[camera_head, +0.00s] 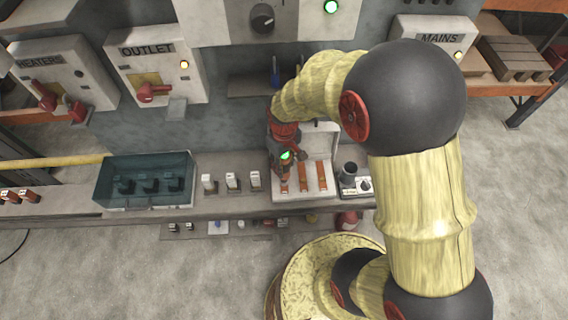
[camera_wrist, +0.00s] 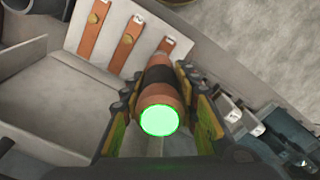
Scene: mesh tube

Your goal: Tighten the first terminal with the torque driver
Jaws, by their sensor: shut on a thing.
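The torque driver (camera_wrist: 158,92) is a copper-coloured cylinder with a dark band and a glowing green end. My gripper (camera_wrist: 155,100) is shut on it, one finger on each side, and the green end faces the wrist camera. In the head view, my gripper (camera_head: 284,150) is over the white terminal block (camera_head: 310,192), with the green light showing. The block carries three copper terminal strips; the left strip (camera_head: 285,180) lies just below the driver. It appears as the right strip in the wrist view (camera_wrist: 161,52), in line with the driver. The driver's tip is hidden, so contact cannot be told.
A teal bin (camera_head: 145,182) and several small white-topped parts (camera_head: 231,182) stand left of the block on the bench. A grey box with a dark cup (camera_head: 350,172) stands close on the right. The block's raised white back panel (camera_head: 320,143) rises behind the strips.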

